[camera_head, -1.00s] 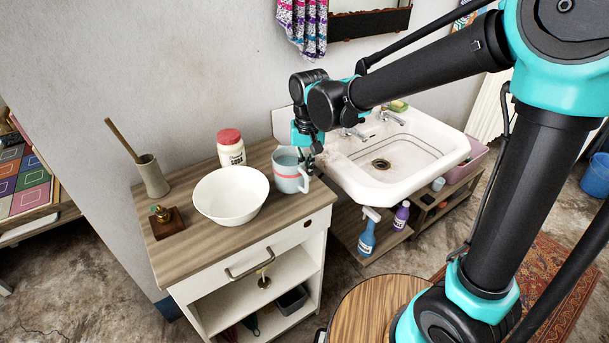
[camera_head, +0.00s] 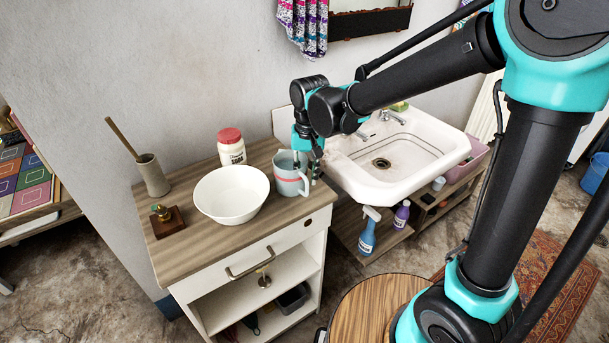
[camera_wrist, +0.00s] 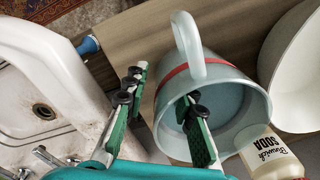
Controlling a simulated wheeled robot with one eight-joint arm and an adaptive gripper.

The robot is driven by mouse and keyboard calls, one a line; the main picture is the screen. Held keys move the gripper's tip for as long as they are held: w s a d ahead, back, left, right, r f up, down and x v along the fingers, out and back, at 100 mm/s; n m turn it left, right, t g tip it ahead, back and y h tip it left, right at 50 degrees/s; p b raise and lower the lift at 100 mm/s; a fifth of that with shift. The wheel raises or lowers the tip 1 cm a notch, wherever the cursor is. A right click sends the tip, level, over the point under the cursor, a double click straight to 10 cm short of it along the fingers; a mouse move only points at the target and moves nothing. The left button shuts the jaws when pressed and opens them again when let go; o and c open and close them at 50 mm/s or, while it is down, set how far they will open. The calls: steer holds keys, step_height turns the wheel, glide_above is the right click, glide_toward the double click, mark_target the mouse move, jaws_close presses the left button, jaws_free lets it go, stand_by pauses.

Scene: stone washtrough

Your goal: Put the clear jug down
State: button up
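The clear jug (camera_head: 289,178) is pale blue-grey with a red band and a handle. It stands upright on the wooden top of the cabinet (camera_head: 190,245), near its right edge, and looks to be resting there. In the wrist view, the jug (camera_wrist: 232,88) shows its open mouth and handle. My gripper (camera_head: 306,168) is at the jug's rim with its fingers spread. In the wrist view, one finger of my gripper (camera_wrist: 162,112) is inside the mouth and the other is outside the wall, with gaps visible beside the wall.
A white bowl (camera_head: 231,194) stands close left of the jug. A red-lidded soda jar (camera_head: 231,147) stands behind. A mortar with pestle (camera_head: 153,176) and a small wooden-based item (camera_head: 166,220) are farther left. The white sink (camera_head: 395,160) is close on the right.

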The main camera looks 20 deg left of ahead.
steer(key=shift+r, duration=0.1)
step_height(320, 180, up, 12)
steer(key=w+d+f+m+t, duration=0.15)
steer(key=d+f, duration=0.35)
steer(key=d, duration=0.6)
steer(key=w+d+f+t, duration=0.15)
steer(key=d+f, duration=0.25)
steer(key=d, duration=0.6)
steer(key=s+d+f+m, duration=0.1)
steer(key=s+d+f, duration=0.2)
steer(key=d, duration=0.5)
steer(key=s+d+f+m+t, duration=0.1)
steer(key=s+d+f, duration=0.3)
steer(key=d+f, duration=0.2)
steer(key=shift+s+d, duration=0.15)
steer(key=shift+d, duration=0.75)
steer(key=shift+a, duration=0.15)
